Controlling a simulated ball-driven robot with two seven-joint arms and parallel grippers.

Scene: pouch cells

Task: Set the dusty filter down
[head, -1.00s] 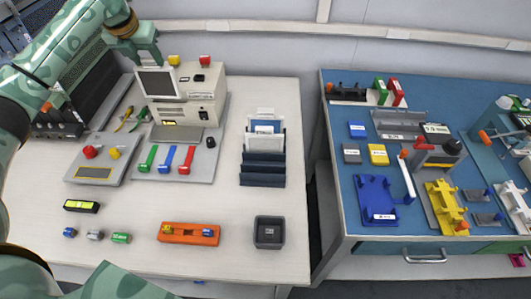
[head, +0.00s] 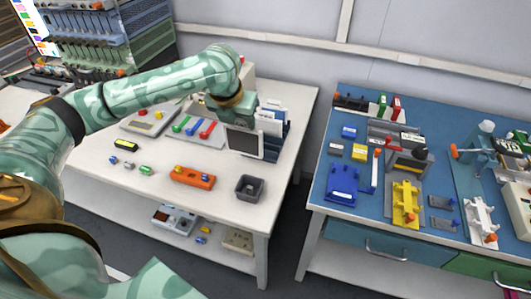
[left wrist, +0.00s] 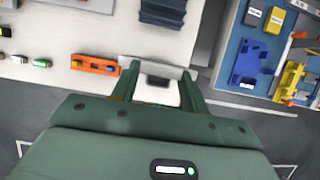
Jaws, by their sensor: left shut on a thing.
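The dusty filter (head: 245,143), a dark panel in a pale frame, hangs upright from my left gripper (head: 232,112) in the head view. The gripper is shut on its top edge. The filter is above the white table, in front of the dark slotted rack (head: 283,143), and partly hides it. In the left wrist view, the fingers (left wrist: 157,85) hold the filter's pale edge (left wrist: 198,71), seen nearly edge-on. White-framed panels (head: 270,118) stand in the rack. My right gripper is not in view.
A small dark bin (head: 250,188) and an orange block holder (head: 193,175) stand near the table's front. Red, blue and green handles (head: 207,127) are left of the filter. A blue bench (head: 330,198) stands across a gap to the right.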

